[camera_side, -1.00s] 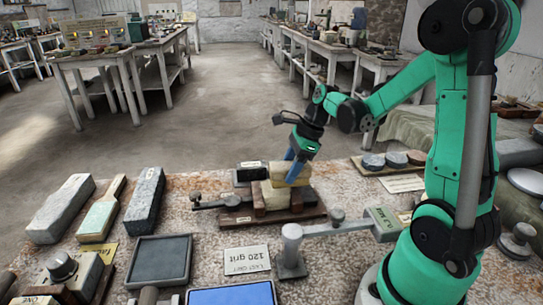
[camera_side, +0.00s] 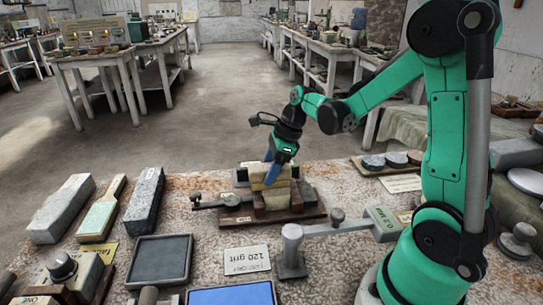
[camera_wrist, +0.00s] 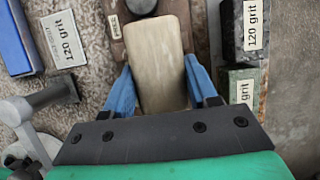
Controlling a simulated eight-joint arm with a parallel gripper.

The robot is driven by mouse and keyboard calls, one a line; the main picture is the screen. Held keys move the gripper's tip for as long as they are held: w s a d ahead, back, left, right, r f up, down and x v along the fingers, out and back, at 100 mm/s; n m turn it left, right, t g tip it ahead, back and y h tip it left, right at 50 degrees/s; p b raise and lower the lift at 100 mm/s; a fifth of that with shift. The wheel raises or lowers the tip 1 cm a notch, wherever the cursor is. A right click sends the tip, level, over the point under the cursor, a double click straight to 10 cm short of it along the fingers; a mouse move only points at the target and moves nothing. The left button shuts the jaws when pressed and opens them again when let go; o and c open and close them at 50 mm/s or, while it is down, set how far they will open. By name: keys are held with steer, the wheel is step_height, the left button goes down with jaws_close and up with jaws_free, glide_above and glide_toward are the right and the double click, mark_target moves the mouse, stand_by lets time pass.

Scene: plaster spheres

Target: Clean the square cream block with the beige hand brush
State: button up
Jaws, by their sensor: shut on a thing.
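My gripper (camera_side: 272,175) is shut on the beige hand brush (camera_side: 257,171), directly over the work. In the wrist view the brush's smooth beige back (camera_wrist: 158,60) lies between the two blue fingers (camera_wrist: 160,95), one at each side. Its bristles are hidden. The cream block (camera_side: 277,198) sits below it, clamped in a dark brown wooden holder (camera_side: 305,215) on the bench. The brush appears to rest on or just above the block's top; I cannot tell contact for sure. The brush hides the block in the wrist view.
A dark block (camera_wrist: 255,28) and a greenish block (camera_wrist: 243,88) stand close beside the holder. A grey post with an arm (camera_side: 291,255) stands in front. Stone blocks (camera_side: 144,200) and a dark tray (camera_side: 160,262) lie left. Several round stones (camera_side: 397,159) are at right.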

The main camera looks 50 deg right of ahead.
mark_target(290, 166)
steer(key=shift+s+d, duration=1.6)
steer(key=shift+w+a+r, duration=0.65)
steer(key=shift+w+a, duration=0.15)
steer(key=shift+f, duration=0.65)
steer(key=shift+w+a, duration=0.1)
steer(key=shift+w+a, duration=0.65)
steer(key=shift+w, duration=0.05)
